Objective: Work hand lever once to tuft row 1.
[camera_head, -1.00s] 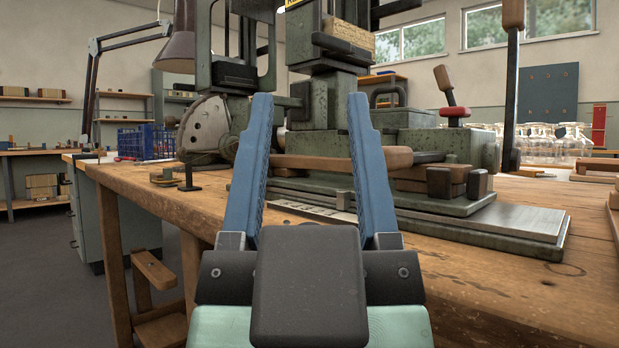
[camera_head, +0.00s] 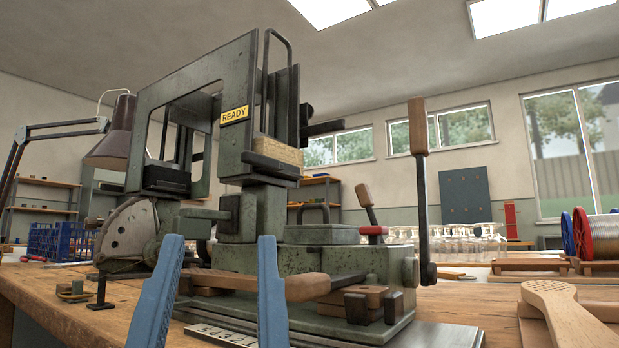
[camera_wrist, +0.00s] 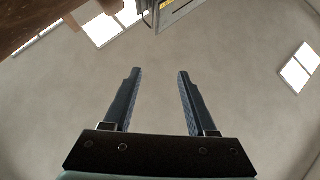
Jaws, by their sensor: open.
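The grey-green tufting machine (camera_head: 205,95) stands on the bench, with a yellow READY label (camera_head: 234,115) on its frame. The hand lever (camera_head: 419,180), a dark rod with a wooden grip on top, stands upright at its right side. A brown wooden handle (camera_head: 305,286) lies level across the machine's front. My gripper (camera_head: 220,240) is open and empty in the lower left, in front of the machine and well left of the hand lever.
Glass jars (camera_head: 455,240), wire spools (camera_head: 600,236) and a wooden paddle (camera_head: 560,310) are at the right. A blue basket (camera_head: 58,240) and a lamp (camera_head: 112,140) are at left.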

